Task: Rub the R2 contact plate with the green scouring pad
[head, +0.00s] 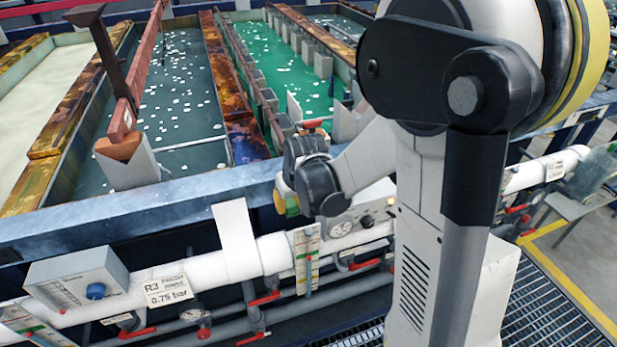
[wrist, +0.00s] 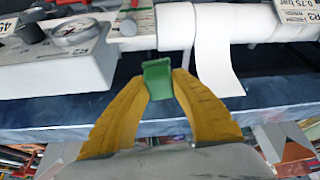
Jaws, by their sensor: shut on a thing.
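My gripper (wrist: 159,84) has its two yellow fingers closed on the small green scouring pad (wrist: 158,76), which shows between the fingertips in the wrist view. In the head view my gripper (head: 286,201) hangs at the tank's front edge, beside the right tank and above the white pipe; its fingers are partly hidden by my wrist. The pad appears apart from any plate.
A copper-topped block (head: 128,160) carries a red-brown rail at the left tank's front. The blue-grey tank rim (head: 140,210) runs across. Below it are a white pipe (head: 265,253), a hanging white strip (head: 234,240), the R3 label (head: 168,290) and a gauge box (head: 360,222).

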